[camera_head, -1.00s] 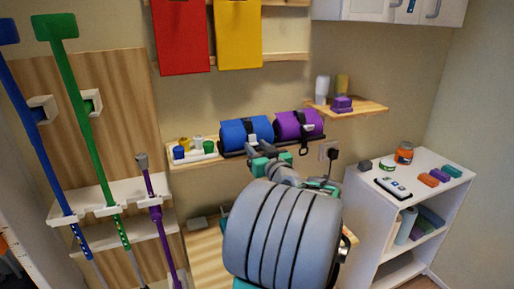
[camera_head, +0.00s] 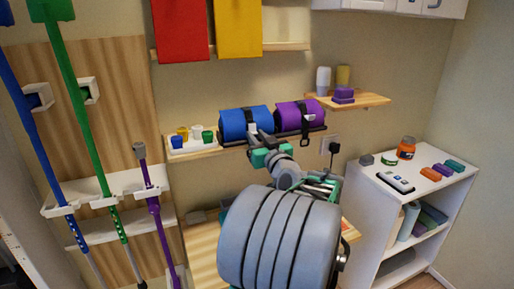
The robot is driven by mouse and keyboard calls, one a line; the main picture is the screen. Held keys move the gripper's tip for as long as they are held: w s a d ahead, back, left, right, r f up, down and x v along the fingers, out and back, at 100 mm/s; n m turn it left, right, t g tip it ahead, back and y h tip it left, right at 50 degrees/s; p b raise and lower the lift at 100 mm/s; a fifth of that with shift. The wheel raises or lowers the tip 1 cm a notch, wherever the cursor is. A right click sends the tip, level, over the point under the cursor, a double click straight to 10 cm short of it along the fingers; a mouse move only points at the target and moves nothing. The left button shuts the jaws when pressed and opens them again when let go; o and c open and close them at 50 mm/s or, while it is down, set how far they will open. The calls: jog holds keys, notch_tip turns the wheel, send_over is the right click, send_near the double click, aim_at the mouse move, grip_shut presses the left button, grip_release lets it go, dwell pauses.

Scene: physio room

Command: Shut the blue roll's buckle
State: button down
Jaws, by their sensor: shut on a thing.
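The blue roll (camera_head: 233,126) lies on its side on the wall shelf, with a dark strap around its middle. A small pale buckle part (camera_head: 252,128) shows at the front of this strap. My gripper (camera_head: 254,139) is at the roll's front, right at the buckle, and appears shut on it. The fingers hide most of the buckle, so I cannot tell whether its halves are joined.
A purple roll (camera_head: 288,117) with its own strap lies close on the right. Small cups (camera_head: 197,132) stand left on the shelf (camera_head: 199,149). A higher side shelf (camera_head: 370,101) holds bottles and a purple block. A white cabinet (camera_head: 428,193) stands at right.

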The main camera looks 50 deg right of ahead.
jog(key=t+b, duration=0.1)
jog(key=b, duration=0.3)
jog(key=shift+w+f+h, duration=0.1)
jog(key=shift+f+h, duration=0.05)
jog(key=shift+h, duration=0.25)
jog(key=c, duration=1.2)
grip_release()
jog(key=b+v, duration=0.2)
jog(key=v, duration=0.5)
jog(key=shift+s+a+b, duration=0.15)
jog(key=shift+s+b, duration=0.2)
jog(key=shift+b, duration=0.05)
jog(key=shift+f, duration=0.1)
